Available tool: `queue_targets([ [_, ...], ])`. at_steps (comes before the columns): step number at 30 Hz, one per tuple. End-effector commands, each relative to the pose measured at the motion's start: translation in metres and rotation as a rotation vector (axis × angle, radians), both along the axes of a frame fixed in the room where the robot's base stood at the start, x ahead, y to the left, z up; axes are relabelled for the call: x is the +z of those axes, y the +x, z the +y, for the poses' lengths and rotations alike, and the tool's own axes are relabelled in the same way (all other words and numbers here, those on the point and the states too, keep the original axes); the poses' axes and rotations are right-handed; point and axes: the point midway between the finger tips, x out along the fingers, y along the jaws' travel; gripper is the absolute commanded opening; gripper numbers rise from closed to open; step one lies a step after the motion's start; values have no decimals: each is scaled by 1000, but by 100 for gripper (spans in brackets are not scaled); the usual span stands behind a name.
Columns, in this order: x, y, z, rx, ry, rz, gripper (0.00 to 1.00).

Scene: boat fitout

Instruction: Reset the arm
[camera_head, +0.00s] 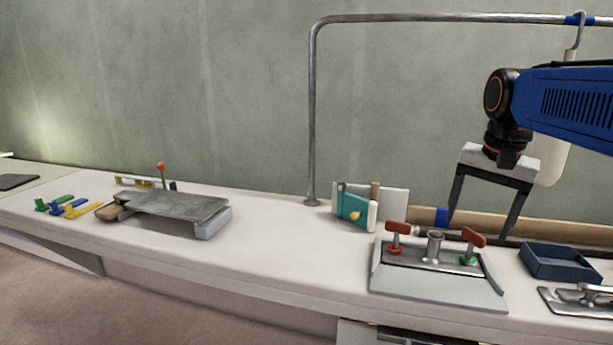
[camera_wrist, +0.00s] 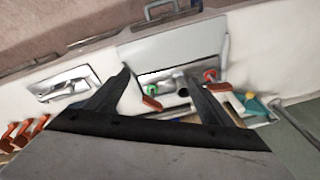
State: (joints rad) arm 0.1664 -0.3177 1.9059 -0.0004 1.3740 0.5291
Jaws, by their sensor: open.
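My gripper (camera_head: 483,222) hangs from the blue arm at the right in the head view. Its two dark fingers are spread apart with nothing between them. It is above the bench, behind a grey panel (camera_head: 437,287) that carries two red-handled valves and a short metal pipe stub (camera_head: 433,245). In the wrist view my gripper (camera_wrist: 160,80) shows open over the same panel (camera_wrist: 180,45), with the pipe stub (camera_wrist: 181,84) seen between the fingers. The fingertips look clear of the valves.
A dark blue tray (camera_head: 562,262) and a metal trowel-like tool (camera_head: 580,298) lie at right. A metal pipe frame (camera_head: 312,110) rises behind the bench. A teal item (camera_head: 353,208) stands near its foot. A grey plate (camera_head: 175,205) lies at left. The bench middle (camera_head: 285,240) is clear.

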Motion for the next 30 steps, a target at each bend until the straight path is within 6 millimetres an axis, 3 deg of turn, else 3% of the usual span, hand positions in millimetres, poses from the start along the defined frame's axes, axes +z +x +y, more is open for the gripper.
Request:
queue_targets([
  [6, -46, -56, 27, 203, -43, -64, 75],
  [18, -146, -145, 59, 554, -136, -177, 75],
  [24, -178, -167, 65, 654, -168, -210, 75],
  [30, -186, -172, 66, 678, -176, -218, 75],
])
